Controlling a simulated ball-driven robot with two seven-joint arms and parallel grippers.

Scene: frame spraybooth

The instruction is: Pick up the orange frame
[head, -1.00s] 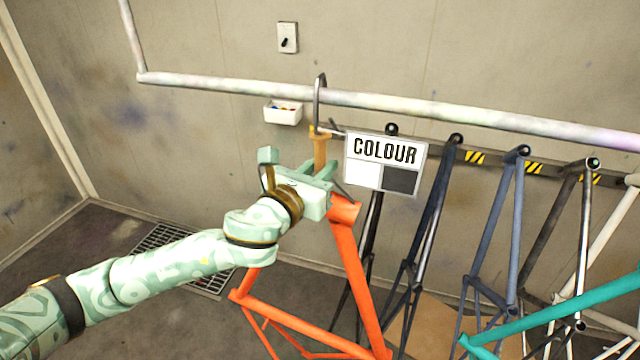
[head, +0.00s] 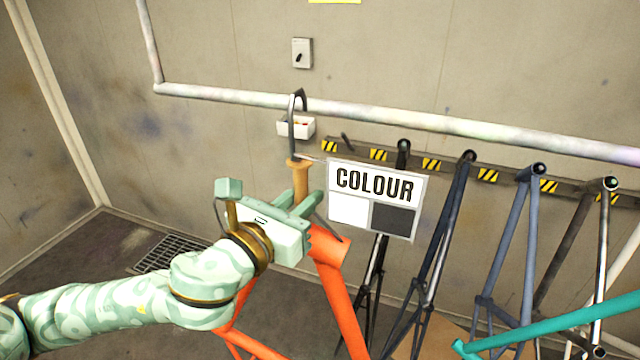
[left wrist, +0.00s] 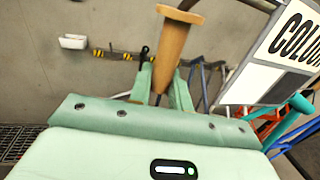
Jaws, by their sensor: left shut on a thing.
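The orange frame (head: 340,295) hangs below my left gripper (head: 304,192) in the head view, its lower part cut off by the picture edge. A dark hook (head: 291,125) with a tan handle (head: 300,172) rises above the frame. My left gripper is shut on this handle; the left wrist view also shows the handle (left wrist: 172,50) between the fingers. The hook's top overlaps the pale rail; I cannot tell whether they touch. A COLOUR card (head: 350,210) is beside the handle. My right gripper is not in view.
The pale rail (head: 420,119) crosses along the wall. Several dark and grey frames (head: 520,235) lean at the right, under a striped strip (head: 432,163). A teal frame (head: 570,322) is in the right foreground. A white box (head: 308,131) is on the wall. A floor grate (head: 170,254) lies left.

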